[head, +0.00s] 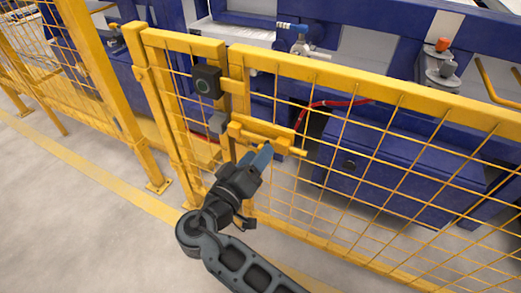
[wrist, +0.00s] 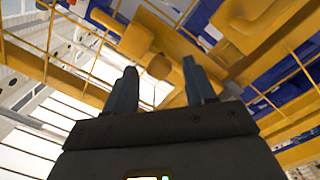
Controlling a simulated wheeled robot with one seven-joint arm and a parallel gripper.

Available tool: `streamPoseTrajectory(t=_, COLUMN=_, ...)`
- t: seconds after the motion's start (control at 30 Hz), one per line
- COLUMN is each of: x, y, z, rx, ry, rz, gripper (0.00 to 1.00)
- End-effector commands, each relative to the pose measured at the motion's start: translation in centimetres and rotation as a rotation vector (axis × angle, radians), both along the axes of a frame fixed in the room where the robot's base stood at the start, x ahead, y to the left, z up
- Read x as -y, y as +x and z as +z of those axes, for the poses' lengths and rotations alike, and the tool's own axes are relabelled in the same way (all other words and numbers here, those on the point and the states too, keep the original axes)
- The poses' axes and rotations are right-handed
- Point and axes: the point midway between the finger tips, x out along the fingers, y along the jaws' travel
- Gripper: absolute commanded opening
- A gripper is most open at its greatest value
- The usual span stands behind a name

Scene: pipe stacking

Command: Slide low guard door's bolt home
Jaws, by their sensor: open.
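The low yellow mesh guard door (head: 375,93) fills the right of the head view. Its yellow bolt (head: 262,131) lies along the upper left part of the door, beside the upright where two fence panels meet. A thin rod end sticks out to the right of the bolt's block. My gripper (head: 264,157) is just below and in front of the bolt, with its blue fingers pointing up at it. In the wrist view my gripper (wrist: 161,83) is open, with yellow bolt parts (wrist: 180,50) beyond and between the fingertips. Whether the fingers touch the bolt cannot be told.
Yellow posts and mesh fencing (head: 90,70) continue left. Blue machinery (head: 385,175) and a red hose (head: 335,103) are behind the mesh. The grey floor (head: 75,215) at left is clear.

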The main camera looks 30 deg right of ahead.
Motion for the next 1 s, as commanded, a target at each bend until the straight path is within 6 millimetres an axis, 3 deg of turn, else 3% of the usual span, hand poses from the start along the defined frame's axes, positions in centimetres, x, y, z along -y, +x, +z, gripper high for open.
streamPoseTrajectory(t=0.2, x=2.0, y=1.3, z=0.0, rx=0.0, ry=0.0, rz=0.0, gripper=0.55)
streamPoseTrajectory(t=0.57, x=2.4, y=1.6, z=0.0, rx=-0.001, ry=0.0, rz=0.001, gripper=0.54)
streamPoseTrajectory(t=1.0, x=2.4, y=1.6, z=0.1, rx=0.0, ry=-0.001, rz=-0.001, gripper=0.12)
